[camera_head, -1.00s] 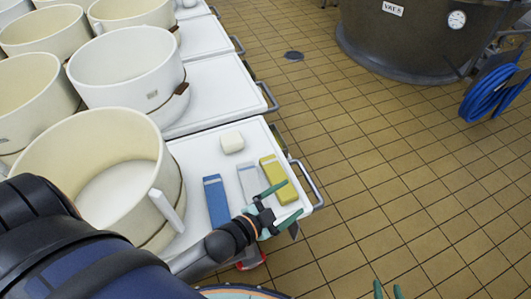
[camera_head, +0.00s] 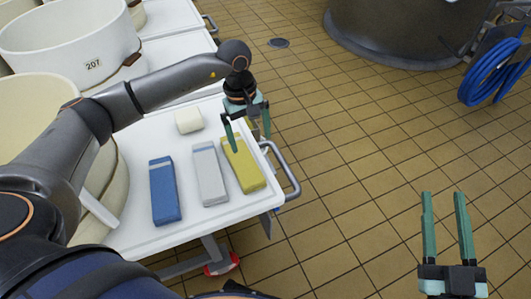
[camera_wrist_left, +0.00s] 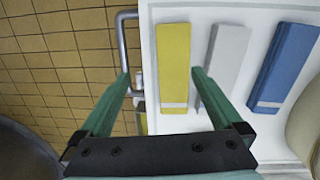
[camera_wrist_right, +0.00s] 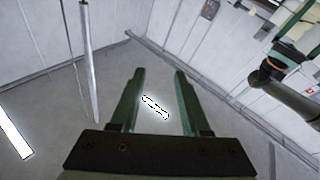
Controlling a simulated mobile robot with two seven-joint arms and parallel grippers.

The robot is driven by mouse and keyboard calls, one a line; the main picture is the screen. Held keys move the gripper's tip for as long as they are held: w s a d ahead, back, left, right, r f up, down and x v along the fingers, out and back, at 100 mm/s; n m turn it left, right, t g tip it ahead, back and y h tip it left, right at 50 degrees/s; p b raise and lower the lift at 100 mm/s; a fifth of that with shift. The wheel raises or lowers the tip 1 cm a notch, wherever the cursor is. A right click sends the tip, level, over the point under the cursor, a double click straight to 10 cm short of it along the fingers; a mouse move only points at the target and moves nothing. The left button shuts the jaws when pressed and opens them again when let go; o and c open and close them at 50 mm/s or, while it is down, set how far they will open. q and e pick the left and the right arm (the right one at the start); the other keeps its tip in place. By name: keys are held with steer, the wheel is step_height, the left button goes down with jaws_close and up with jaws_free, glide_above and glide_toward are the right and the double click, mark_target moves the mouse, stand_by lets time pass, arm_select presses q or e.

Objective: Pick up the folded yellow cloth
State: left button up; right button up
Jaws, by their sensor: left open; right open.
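The folded yellow cloth (camera_head: 245,174) lies flat at the right edge of a white cart top (camera_head: 180,232), beside the handle rail. It also shows in the left wrist view (camera_wrist_left: 174,58), between my finger lines. My left gripper (camera_head: 247,143) is open and empty, pointing down over the cloth's far end, which it partly hides. One finger overlaps the cloth in the head view; I cannot tell the height gap. My right gripper (camera_head: 443,195) is open and empty at the lower right, over the floor and away from the cart.
A grey-white folded cloth (camera_head: 209,178) lies close left of the yellow one, and a blue one (camera_head: 164,195) further left. A whitish block (camera_head: 189,121) sits behind them. Large cream tubs stand at the left. A metal handle (camera_head: 287,172) borders the cart's right side. Tiled floor is open to the right.

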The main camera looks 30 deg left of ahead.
arm_select(q)
steer(key=a+y, duration=0.1)
steer(key=a, duration=0.3)
steer(key=b, duration=0.2)
glide_above(242, 158)
step_height(242, 158, down, 6)
steer(key=shift+r, duration=0.1)
steer(key=shift+f, duration=1.2)
step_height(242, 158, down, 4)
steer(key=shift+a+r+b, duration=0.1)
steer(key=shift+r+b, duration=0.05)
steer(key=shift+b, duration=0.6)
arm_select(e)
steer(key=s+a+r+n+t+y, duration=0.1)
steer(key=s+r+n+t+y, duration=0.1)
steer(key=s+r+n+y, duration=0.4)
step_height(242, 158, up, 4)
steer(key=shift+s+a+y, duration=0.15)
steer(key=shift+s+y, duration=0.15)
steer(key=shift+y, duration=0.9)
arm_select(q)
steer(key=shift+c, duration=0.2)
